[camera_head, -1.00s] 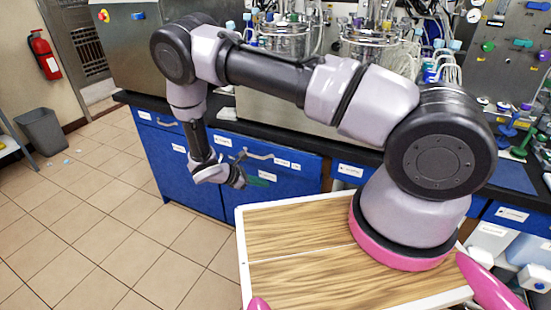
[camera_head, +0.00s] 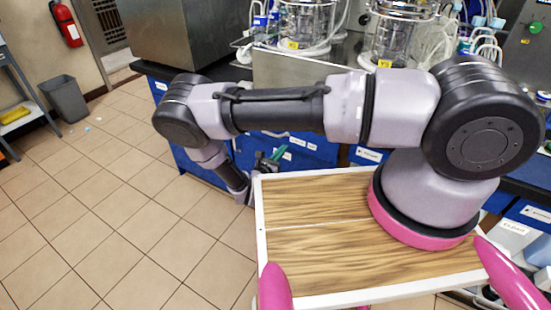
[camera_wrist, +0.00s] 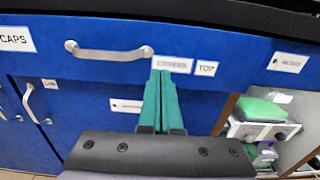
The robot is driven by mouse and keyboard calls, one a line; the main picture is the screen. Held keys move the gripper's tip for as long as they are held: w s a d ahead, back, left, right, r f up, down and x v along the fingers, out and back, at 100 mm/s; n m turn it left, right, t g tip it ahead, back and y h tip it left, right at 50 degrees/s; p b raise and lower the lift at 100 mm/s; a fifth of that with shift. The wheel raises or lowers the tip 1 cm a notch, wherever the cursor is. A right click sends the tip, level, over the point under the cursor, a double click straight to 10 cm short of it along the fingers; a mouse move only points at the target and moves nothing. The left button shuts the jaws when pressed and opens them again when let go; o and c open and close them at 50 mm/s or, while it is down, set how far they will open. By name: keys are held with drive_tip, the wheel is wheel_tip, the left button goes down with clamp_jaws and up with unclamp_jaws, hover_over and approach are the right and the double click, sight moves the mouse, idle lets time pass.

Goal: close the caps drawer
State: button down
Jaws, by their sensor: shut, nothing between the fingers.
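In the wrist view a blue drawer front with a silver bar handle (camera_wrist: 108,52) runs across the top. A CAPS label (camera_wrist: 15,39) is at its left, and more white labels (camera_wrist: 207,69) are right of the handle. Whether this drawer stands out from the cabinet I cannot tell. My gripper (camera_wrist: 167,75) has its green fingers together and empty. Their tips are right of the handle, just below the labels in the picture; contact cannot be told. In the head view my gripper (camera_head: 277,154) is low in front of the blue cabinet, and my arm hides much of the drawer row.
Below the drawer are blue cabinet doors with another handle (camera_wrist: 30,103). An open shelf (camera_wrist: 262,128) with green and white items is at the right. Glass vessels (camera_head: 305,22) stand on the counter.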

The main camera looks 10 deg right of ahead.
drive_tip(key=shift+x, duration=2.7)
drive_tip(key=x, duration=0.4)
drive_tip(key=shift+w+d, duration=0.25)
drive_tip(key=shift+w, duration=0.1)
drive_tip(key=shift+w+d+r, duration=0.15)
drive_tip(key=shift+w, duration=0.05)
